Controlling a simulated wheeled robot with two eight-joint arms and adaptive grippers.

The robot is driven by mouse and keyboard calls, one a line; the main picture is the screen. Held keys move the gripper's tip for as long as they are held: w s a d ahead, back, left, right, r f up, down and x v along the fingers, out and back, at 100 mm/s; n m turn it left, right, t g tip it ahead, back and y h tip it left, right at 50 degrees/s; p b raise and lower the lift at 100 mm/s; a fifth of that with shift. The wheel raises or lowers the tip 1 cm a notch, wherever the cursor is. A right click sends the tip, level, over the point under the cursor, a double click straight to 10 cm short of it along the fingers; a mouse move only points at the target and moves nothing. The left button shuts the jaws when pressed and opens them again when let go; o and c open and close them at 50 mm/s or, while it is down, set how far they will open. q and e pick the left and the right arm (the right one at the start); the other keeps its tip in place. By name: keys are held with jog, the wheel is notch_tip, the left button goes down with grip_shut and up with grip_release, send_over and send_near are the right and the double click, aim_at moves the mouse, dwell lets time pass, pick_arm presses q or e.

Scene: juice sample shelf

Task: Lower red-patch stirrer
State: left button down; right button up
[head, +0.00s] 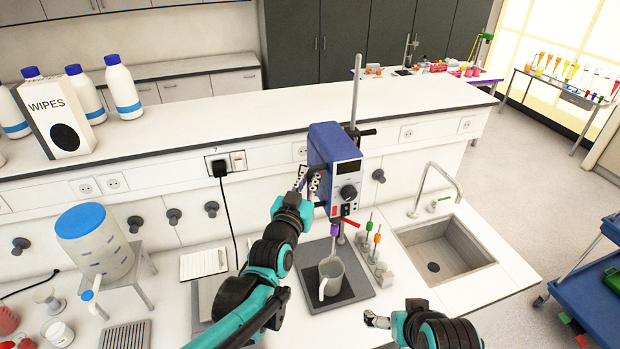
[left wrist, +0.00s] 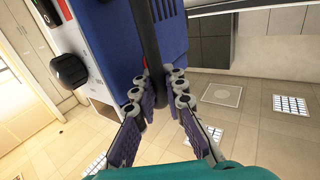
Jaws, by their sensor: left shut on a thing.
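The blue overhead stirrer (head: 327,147) is mounted on a vertical metal rod (head: 355,90), with a dark knob and red marks low on its front. Its purple-collared shaft (head: 335,229) points down to a grey mug (head: 331,278) on a dark base plate (head: 360,290). My left gripper (head: 308,183) is at the stirrer's left side. In the left wrist view its fingers (left wrist: 163,95) are closed around a black handle (left wrist: 150,55) beside the blue housing (left wrist: 112,60). My right gripper (head: 376,320) is low, right of the base plate; its finger opening is unclear. The shaft's lower end is hidden by the mug.
Small stirrers with green and orange collars (head: 377,238) stand right of the mug, close to the sink (head: 445,250). A raised white ledge (head: 220,110) runs behind. A notepad (head: 203,263) and a blue-lidded container (head: 95,240) are at left.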

pick_arm(q)
notch_tip(320, 180, down, 17)
jog(key=b, duration=1.4)
jog(key=shift+s, duration=0.1)
jog(key=c, duration=1.8)
grip_release()
jog(key=shift+c, duration=0.2)
jog(key=v, duration=1.2)
